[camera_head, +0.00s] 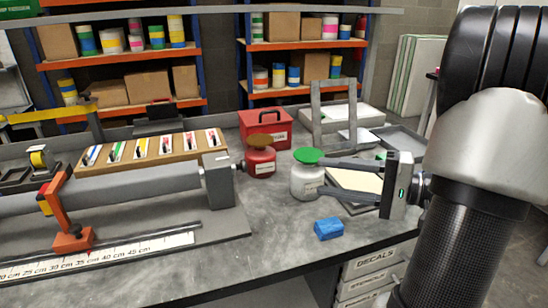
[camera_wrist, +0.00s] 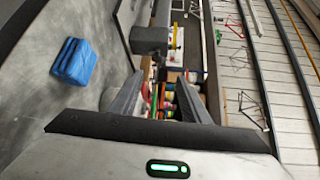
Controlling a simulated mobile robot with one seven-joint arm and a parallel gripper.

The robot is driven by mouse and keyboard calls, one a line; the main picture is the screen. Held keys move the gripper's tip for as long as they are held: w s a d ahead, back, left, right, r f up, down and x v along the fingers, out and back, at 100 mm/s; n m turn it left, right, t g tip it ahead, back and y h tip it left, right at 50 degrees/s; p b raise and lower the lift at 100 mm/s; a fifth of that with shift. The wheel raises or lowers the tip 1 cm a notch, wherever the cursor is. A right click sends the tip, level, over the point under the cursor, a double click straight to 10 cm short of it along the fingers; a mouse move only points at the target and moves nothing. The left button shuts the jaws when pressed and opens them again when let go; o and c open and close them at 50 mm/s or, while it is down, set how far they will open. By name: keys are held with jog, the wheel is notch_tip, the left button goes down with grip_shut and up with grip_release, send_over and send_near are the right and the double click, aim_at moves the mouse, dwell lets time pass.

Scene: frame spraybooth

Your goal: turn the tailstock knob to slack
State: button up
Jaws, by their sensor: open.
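The tailstock (camera_head: 218,181) is a grey block at the right end of a long grey tube (camera_head: 125,188) on the bench. A small dark knob (camera_head: 241,166) on a short spindle sticks out from its right side, partly against the red jar. The grey block also shows at the top of the wrist view (camera_wrist: 150,38); I cannot make out the knob clearly there. My gripper (camera_head: 320,175) is open and empty, its fingers pointing left, right of the knob and apart from it. In the head view its fingertips overlap the white jar. Both fingers show in the wrist view (camera_wrist: 160,84).
A white jar with a green lid (camera_head: 306,182) and a red jar (camera_head: 261,162) stand right of the tailstock. A blue block (camera_head: 328,228) lies near the bench's front edge. A red toolbox (camera_head: 266,128) stands behind. An orange clamp (camera_head: 70,238) is at left. Bare bench lies in front.

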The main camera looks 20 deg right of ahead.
jog(key=w+a+r+m+g+p, duration=0.1)
jog(key=w+r+m+g+p, duration=0.2)
jog(key=w+r+g+p, duration=0.5)
jog(key=m+g+h+p, duration=0.35)
jog(key=m+p, duration=0.25)
jog(key=p, duration=0.4)
send_near(241, 167)
jog(key=b+x, duration=0.2)
jog(key=x, duration=0.5)
jog(key=shift+w+d+f, duration=0.25)
jog(key=shift+w+f, duration=0.1)
jog(key=shift+t+h, duration=0.25)
jog(key=c, duration=1)
jog(key=shift+b, duration=0.4)
